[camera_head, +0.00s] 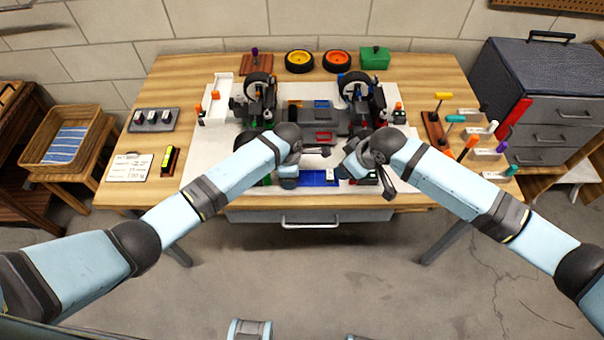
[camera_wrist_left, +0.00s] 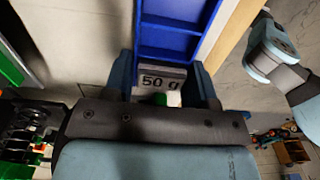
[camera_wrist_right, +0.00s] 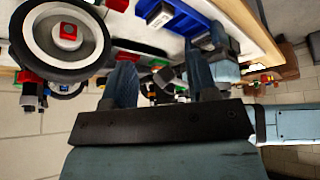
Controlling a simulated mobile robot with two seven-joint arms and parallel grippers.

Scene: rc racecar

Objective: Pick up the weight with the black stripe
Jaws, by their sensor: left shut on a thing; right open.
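My left gripper (camera_wrist_left: 160,85) is shut on a grey weight (camera_wrist_left: 163,78) marked "50 g". In the left wrist view the weight sits between the two fingers, just beside one end of the blue tray (camera_wrist_left: 172,42). In the head view my left gripper (camera_head: 298,178) is at the left end of the blue tray (camera_head: 316,178), and the held weight is hidden. My right gripper (camera_wrist_right: 166,88) is open with nothing between its fingers. It hovers near the right side of the tray in the head view (camera_head: 342,172).
The partly built racecar (camera_head: 322,120) fills the table's middle, just behind both grippers. A dark holder (camera_head: 153,128) with several grey pieces stands at the left. Screwdrivers (camera_head: 443,96) stand at the right. Yellow and orange wheels (camera_head: 300,61) lie at the back.

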